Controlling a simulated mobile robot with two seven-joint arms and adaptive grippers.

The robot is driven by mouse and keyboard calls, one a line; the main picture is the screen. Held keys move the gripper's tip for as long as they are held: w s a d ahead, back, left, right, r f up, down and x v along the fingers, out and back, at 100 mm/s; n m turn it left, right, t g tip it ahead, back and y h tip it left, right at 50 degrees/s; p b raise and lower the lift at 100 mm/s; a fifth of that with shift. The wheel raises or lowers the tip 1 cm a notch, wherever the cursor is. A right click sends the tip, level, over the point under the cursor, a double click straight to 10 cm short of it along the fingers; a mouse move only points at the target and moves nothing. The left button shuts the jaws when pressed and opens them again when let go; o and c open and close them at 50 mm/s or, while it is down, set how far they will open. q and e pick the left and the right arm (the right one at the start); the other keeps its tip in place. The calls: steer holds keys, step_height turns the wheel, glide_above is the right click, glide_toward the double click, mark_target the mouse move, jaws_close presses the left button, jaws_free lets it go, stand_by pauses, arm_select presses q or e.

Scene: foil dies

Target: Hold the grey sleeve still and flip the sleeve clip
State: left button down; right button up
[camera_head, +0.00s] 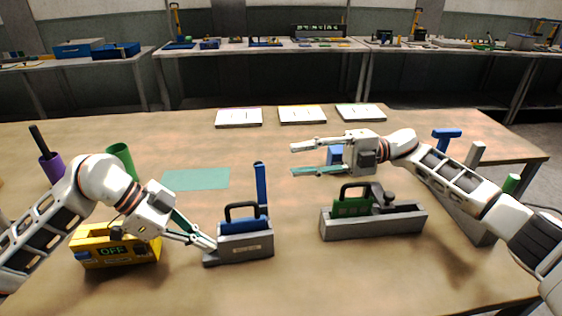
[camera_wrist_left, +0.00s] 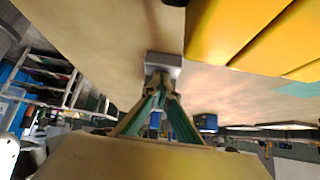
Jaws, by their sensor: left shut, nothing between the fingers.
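A grey sleeve (camera_head: 252,246) with a small label stands on the table in front of me. It holds a blue block with a black handle (camera_head: 241,206), and an upright blue lever (camera_head: 261,184), possibly the clip, rises at its back. My left gripper (camera_head: 215,245) is shut and empty, its fingertips at the sleeve's low left end; I cannot tell whether they touch. In the left wrist view a grey block (camera_wrist_left: 163,60), apparently that sleeve's end, lies just beyond the fingertips (camera_wrist_left: 158,90). My right gripper (camera_head: 293,160) is open and empty, above the table behind and right of the sleeve.
A second grey holder (camera_head: 375,225) with a green block stands to the right. A yellow box (camera_head: 118,247) marked OFF is under my left arm. A green mat (camera_head: 196,179), a purple cup (camera_head: 51,168) and white panels (camera_head: 302,115) lie farther back. The front middle is clear.

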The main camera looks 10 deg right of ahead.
arm_select(q)
steer(key=shift+s+f, duration=0.1)
steer(key=shift+f, duration=0.3)
arm_select(e)
steer(key=d, duration=0.3)
steer(key=shift+w+d, duration=0.15)
steer(key=shift+d, duration=0.05)
